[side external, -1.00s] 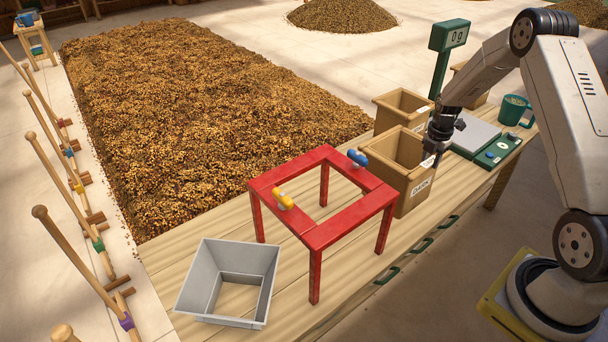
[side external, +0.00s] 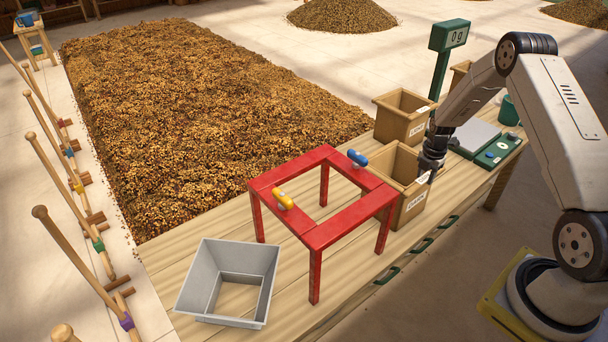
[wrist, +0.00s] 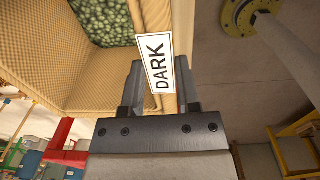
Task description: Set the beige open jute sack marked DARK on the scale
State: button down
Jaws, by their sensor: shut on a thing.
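The beige open jute sack marked DARK (side external: 411,210) is upright at the table's right part, just behind the red stand. In the wrist view, the sack (wrist: 75,60) shows woven walls, greenish beans inside and a white DARK label. My gripper (side external: 428,172) is shut on its near rim; in the wrist view, my gripper's fingers (wrist: 160,85) are either side of that wall, next to the label. I cannot tell whether the base touches the table. The scale plate (side external: 478,134) is further right and bare; its green display (side external: 449,35) reads 0 g.
A similar sack (side external: 402,120) stands close behind, and another (side external: 460,72) shows partly behind my arm. A red stand (side external: 330,232) with yellow and blue handles is near the DARK sack. A grey bin (side external: 190,282) is front left. A green mug (side external: 509,112) is partly hidden.

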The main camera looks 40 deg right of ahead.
jog(key=shift+c, duration=1.6)
grip_release()
jog(key=shift+f, duration=0.1)
notch_tip(320, 180, up, 12)
jog(key=shift+s, duration=0.15)
jog(key=shift+a, duration=0.1)
jog(key=s+a+r+m, duration=0.2)
jog(key=s+a+m, duration=0.2)
jog(key=a, duration=0.6)
jog(key=s+a+r+m+t, duration=0.1)
jog(key=s+a+r+m, duration=0.2)
jog(key=a+m, duration=0.5)
jog(key=s+a+r+m+t, duration=0.1)
jog(key=s+a+m, duration=0.4)
jog(key=a, duration=0.7)
jog(key=shift+a+r+m, duration=0.4)
jog(key=shift+r+m, duration=0.1)
jog(key=shift+r, duration=0.35)
